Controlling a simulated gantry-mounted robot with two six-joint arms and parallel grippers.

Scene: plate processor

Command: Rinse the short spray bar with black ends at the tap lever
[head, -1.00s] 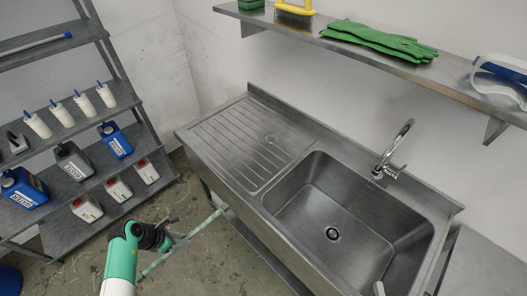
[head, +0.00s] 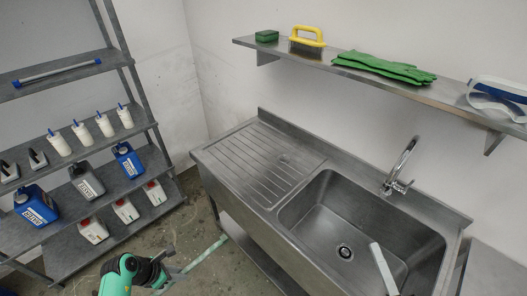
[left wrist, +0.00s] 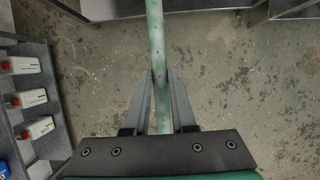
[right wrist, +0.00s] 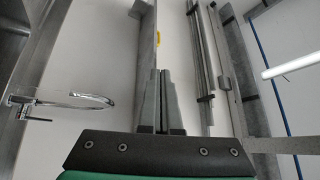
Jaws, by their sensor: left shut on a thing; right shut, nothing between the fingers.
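My left gripper (head: 174,272) is shut on a thin pale-green spray bar (head: 208,250), held in front of the sink's left side. In the left wrist view, the bar (left wrist: 155,35) runs between the fingers (left wrist: 155,78) and shows small holes and speckles. I cannot see its ends clearly. The chrome tap (head: 408,150) stands at the sink's back edge, with its lever (head: 403,187) at the base. My right gripper (right wrist: 161,75) is shut and empty; the tap (right wrist: 95,99) is left of it in the right wrist view. A pale part, probably the right gripper, shows over the basin's front right.
The sink basin (head: 325,222) is empty, with a ribbed drainboard (head: 245,165) to its left. A wall shelf (head: 440,97) above holds green gloves (head: 385,68), a yellow brush (head: 307,38) and goggles (head: 497,97). A rack at left holds bottles and a blue-ended bar (head: 57,73).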

